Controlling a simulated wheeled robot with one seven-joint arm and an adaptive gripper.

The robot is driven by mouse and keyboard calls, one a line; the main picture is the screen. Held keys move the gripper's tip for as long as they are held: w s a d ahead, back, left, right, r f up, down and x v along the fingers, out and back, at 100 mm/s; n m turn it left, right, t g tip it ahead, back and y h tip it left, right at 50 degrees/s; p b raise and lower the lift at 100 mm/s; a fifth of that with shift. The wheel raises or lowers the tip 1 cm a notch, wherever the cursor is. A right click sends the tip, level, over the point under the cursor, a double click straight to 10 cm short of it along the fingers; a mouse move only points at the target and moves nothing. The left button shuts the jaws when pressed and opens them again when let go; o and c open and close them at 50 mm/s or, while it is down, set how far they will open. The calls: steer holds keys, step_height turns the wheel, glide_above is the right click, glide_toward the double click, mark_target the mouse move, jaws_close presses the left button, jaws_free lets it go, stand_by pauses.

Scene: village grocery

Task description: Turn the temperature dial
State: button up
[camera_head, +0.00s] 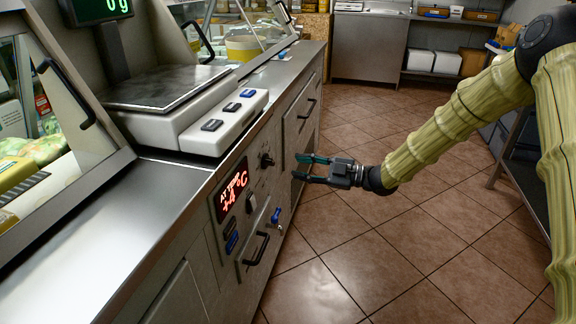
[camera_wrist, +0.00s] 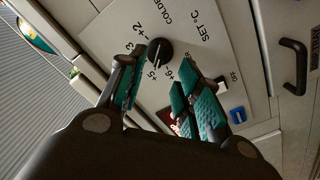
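The temperature dial (camera_head: 266,160) is a small black knob on the grey counter-front panel, right of a red display (camera_head: 232,190) reading about +4°C. In the wrist view the dial (camera_wrist: 160,52) sits on a light plate printed with "SET °C", "COLDER" and numbers such as +2, +5 and +6. My gripper (camera_head: 303,168) is open, its teal-padded fingers pointing at the panel. In the wrist view my gripper (camera_wrist: 157,82) has its fingers spread, with the dial just beyond the gap between the tips. Nothing is held, and the fingers appear apart from the dial.
Below the display are rocker switches (camera_head: 231,242), a blue switch (camera_head: 276,217) and a black handle (camera_head: 257,248). Another handle (camera_head: 307,108) is on the drawer farther along. A scale (camera_head: 165,88) stands on the counter above. The tiled floor (camera_head: 400,240) beside the counter is clear.

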steer(key=shift+v, duration=2.3)
